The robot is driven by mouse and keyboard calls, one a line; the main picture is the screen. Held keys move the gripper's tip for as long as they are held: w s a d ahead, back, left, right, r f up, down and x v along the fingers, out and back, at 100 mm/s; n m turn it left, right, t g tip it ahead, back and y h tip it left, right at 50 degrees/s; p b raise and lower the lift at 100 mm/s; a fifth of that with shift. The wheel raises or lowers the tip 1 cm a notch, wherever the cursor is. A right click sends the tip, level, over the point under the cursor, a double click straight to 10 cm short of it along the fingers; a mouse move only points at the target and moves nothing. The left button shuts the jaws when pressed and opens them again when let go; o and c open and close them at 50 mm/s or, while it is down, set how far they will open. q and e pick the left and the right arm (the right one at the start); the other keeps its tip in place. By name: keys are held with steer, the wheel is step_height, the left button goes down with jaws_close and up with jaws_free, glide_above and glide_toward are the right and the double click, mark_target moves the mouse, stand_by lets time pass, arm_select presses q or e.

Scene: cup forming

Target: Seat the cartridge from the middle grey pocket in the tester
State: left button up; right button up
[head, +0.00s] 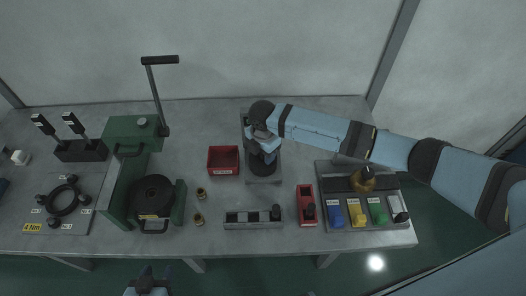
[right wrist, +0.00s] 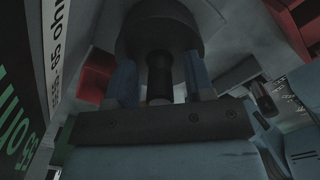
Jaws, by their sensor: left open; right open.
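The tester (head: 264,179) is a grey stand with a dark upper part at the back middle of the table. My right gripper (right wrist: 160,88) is at the tester, hidden by my arm in the head view. In the right wrist view its blue fingers are open either side of a black stem (right wrist: 159,76), below a wide dark round body (right wrist: 158,30). I cannot tell whether the cartridge is fully seated. My left gripper (head: 148,280) is open and empty at the bottom edge.
A red bin (head: 223,171) stands left of the tester. A red holder (head: 305,190) with a dark piece and a tray (head: 329,186) of coloured blocks are to the right. A green press (head: 132,130) and two small brass parts (head: 199,220) are to the left.

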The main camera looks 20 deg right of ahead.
step_height(320, 180, up, 12)
steer(key=shift+r+b, duration=0.2)
steer(key=shift+b, duration=0.1)
steer(key=shift+f, duration=0.1)
stand_by(0.5)
